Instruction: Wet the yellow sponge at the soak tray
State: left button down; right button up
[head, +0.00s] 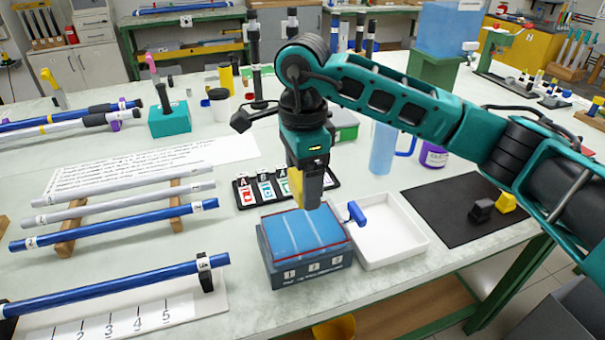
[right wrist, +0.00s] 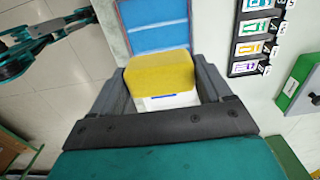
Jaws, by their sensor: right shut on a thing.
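My right gripper (head: 309,197) is shut on the yellow sponge (head: 295,185), which is partly hidden by a finger in the head view. In the right wrist view the sponge (right wrist: 160,75) sits between the fingers, yellow with a white part on the near side. The gripper points down over the back of a dark box with a blue, ribbed top and numbers on its front, which looks like the soak tray (head: 304,270). Its blue surface shows beyond the sponge in the right wrist view (right wrist: 155,30). I cannot tell whether the sponge touches it. My left gripper is not in view.
A white tray (head: 395,240) stands right of the box, with a blue-handled tool (head: 356,213) at its edge. A black card rack (head: 246,192) is behind the box. Blue and white rods (head: 120,225) lie on supports at left. A black mat (head: 450,210) lies at right.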

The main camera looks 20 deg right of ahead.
jog(key=shift+f+b, duration=1.4)
jog(key=shift+f, duration=1.2)
jog(key=shift+f+b, duration=0.6)
jog(key=shift+f, duration=0.25)
notch_tip(320, 180, down, 2)
jog(key=shift+f+b, duration=0.1)
jog(key=shift+b, duration=0.8)
jog(key=shift+f+b, duration=0.4)
jog(key=shift+f, duration=0.1)
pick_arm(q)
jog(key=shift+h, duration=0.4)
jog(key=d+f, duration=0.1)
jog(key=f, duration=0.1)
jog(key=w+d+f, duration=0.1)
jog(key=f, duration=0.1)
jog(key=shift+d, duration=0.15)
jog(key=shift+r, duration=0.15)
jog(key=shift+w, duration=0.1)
